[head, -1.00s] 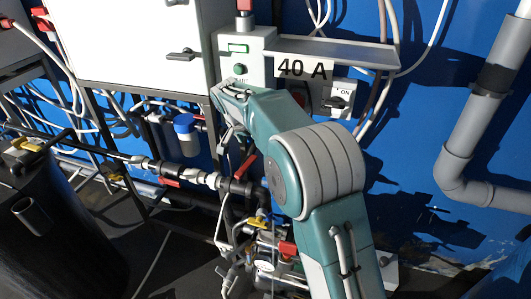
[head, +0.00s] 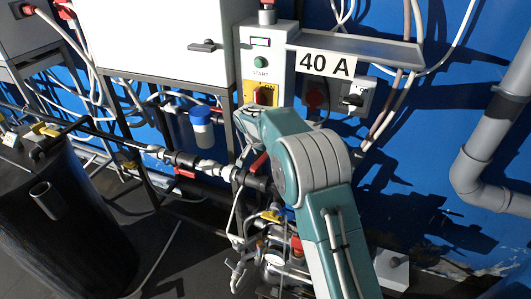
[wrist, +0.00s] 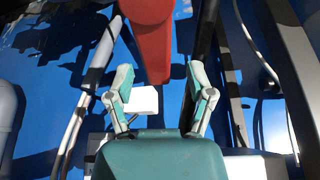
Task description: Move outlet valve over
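A red valve handle (head: 258,162) sits on the dark pipe left of my arm in the head view. In the wrist view a large red handle (wrist: 150,38) hangs down from the top, between and beyond my fingers. I cannot tell for sure that both views show the same handle, or which one is the outlet valve. My gripper (wrist: 160,72) is open, with one finger on each side of the red handle's lower end. No finger visibly touches it. In the head view my arm hides the gripper.
A red rotary switch on yellow (head: 263,96) is on the panel above my arm. A blue-capped container (head: 201,130) hangs left. A yellow valve handle (head: 270,215) and crowded fittings lie below. A black tank (head: 75,215) stands left, and a grey pipe (head: 478,150) runs down the right.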

